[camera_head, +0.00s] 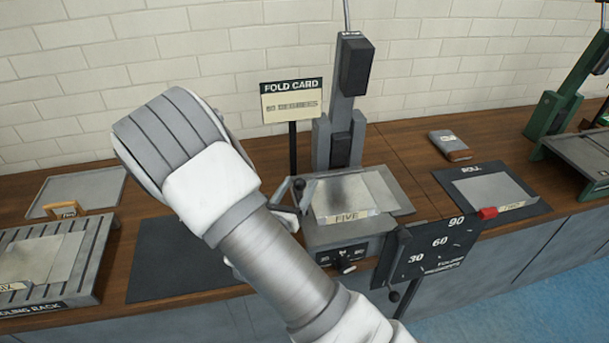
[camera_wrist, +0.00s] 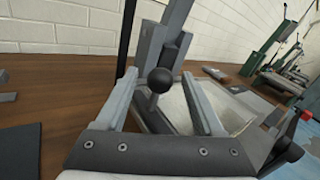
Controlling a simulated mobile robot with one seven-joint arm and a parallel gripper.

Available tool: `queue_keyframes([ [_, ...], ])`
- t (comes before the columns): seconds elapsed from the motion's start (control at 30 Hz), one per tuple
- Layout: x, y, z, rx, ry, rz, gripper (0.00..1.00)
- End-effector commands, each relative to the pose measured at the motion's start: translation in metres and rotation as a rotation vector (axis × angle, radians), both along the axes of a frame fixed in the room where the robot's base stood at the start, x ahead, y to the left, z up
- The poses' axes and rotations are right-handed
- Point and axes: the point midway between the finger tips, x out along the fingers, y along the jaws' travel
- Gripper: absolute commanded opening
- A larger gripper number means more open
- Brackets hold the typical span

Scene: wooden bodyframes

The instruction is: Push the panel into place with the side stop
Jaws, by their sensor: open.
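The panel is a pale sheet with a dark smudge (camera_head: 345,190) and a front tag reading FIVE, lying on the grey bed of the folding machine in the head view. It shows partly behind my right finger in the wrist view (camera_wrist: 235,108). A lever with a round black knob (camera_head: 299,184) stands at the bed's left side. My gripper (camera_wrist: 160,78) is open, and the knob (camera_wrist: 160,80) appears between its two grey fingers in the wrist view. I cannot tell whether they touch it. My forearm hides part of the machine's left side, and I cannot clearly identify the side stop.
A FOLD CARD sign (camera_head: 291,98) and a tall column (camera_head: 352,75) stand behind. A dark mat (camera_head: 170,270) and a rack (camera_head: 85,265) lie left, a ROLL tray (camera_head: 525,203) right.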

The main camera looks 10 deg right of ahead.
Motion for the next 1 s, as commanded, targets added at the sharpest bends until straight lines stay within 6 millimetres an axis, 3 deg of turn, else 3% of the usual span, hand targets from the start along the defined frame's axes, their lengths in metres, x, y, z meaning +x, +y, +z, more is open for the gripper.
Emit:
queue_keyframes([
  [0.23, 0.029, -0.020, 0.000, -0.001, -0.001, -0.002, 0.70],
  [0.63, 0.036, -0.025, 0.000, 0.000, 0.000, 0.000, 0.70],
  [1.0, 0.036, -0.024, 0.000, 0.000, 0.000, 0.000, 0.05],
])
